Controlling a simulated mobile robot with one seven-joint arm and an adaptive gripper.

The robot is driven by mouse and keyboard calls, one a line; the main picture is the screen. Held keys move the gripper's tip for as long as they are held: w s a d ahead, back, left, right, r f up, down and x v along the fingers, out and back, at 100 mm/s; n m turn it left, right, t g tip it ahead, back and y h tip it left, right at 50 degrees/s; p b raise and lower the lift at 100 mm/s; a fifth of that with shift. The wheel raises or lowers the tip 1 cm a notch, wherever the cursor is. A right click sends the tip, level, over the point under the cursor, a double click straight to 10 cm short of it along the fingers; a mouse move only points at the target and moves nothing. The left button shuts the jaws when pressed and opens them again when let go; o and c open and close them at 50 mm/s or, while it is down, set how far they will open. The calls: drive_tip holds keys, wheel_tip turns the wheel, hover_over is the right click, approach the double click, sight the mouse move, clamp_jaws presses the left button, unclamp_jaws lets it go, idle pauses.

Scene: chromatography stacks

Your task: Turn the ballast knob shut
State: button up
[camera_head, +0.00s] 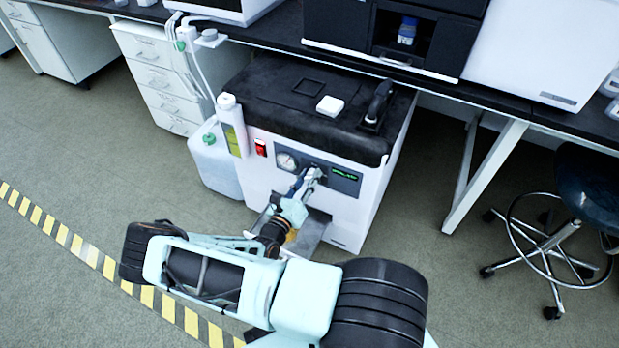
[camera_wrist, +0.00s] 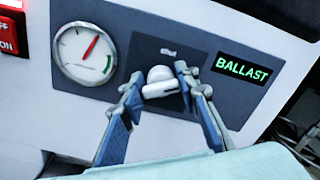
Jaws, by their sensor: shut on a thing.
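The ballast knob (camera_wrist: 161,81) is a pale grey-white knob with a bar grip on a dark panel, in the wrist view. Small lettering that seems to read "shut" sits just above it. A lit green "BALLAST" display (camera_wrist: 242,69) is to its right. My gripper (camera_wrist: 160,92) has one finger on each side of the knob and is shut on it. In the head view my gripper (camera_head: 312,174) reaches the front panel of the white pump cabinet (camera_head: 345,216) and hides the knob. The knob's bar looks nearly level, slightly tilted.
A round gauge (camera_wrist: 86,53) with a red needle is left of the knob, and a lit red switch (camera_head: 261,148) is further left. A white bottle (camera_head: 232,124) and a jug (camera_head: 215,165) stand at the cabinet's left. A bench (camera_head: 440,80) overhangs behind. A stool (camera_head: 585,190) stands right.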

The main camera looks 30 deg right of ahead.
drive_tip(key=n+b, duration=0.1)
drive_tip(key=n, duration=0.5)
drive_tip(key=shift+f+n, duration=0.15)
drive_tip(key=shift+n, duration=0.15)
drive_tip(key=n, duration=0.5)
drive_tip(key=shift+w+a+b, duration=0.1)
drive_tip(key=shift+b, duration=0.3)
drive_tip(key=o, duration=1.2)
drive_tip(key=v, duration=1.2)
